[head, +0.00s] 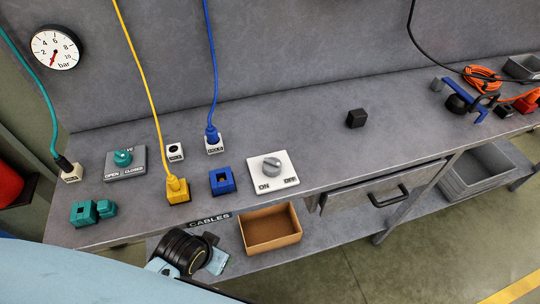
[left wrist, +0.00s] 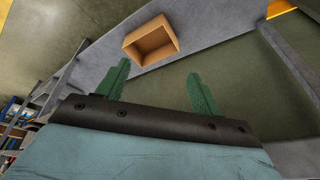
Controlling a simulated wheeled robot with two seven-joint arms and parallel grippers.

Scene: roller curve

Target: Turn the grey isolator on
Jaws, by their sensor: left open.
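The grey isolator is a round grey knob (head: 271,166) on a white plate (head: 292,171) on the bench, right of the blue socket block. The plate reads ON at its left and OFF at its right. I cannot tell clearly which mark the knob points to. My left gripper (left wrist: 158,68) shows in the left wrist view with two green fingers spread apart and nothing between them. It is away from the knob, which is not in the left wrist view. In the head view its fingers cannot be made out. My right gripper is in neither view.
A teal knob (head: 122,157) on an OPEN/CLOSED plate stands at left. Yellow (head: 177,190) and blue (head: 212,139) plugs have cables rising across the bench. A black block (head: 356,118) lies right of the isolator. A cardboard box (head: 270,229) is below the bench edge, and a drawer handle (head: 388,197) sticks out.

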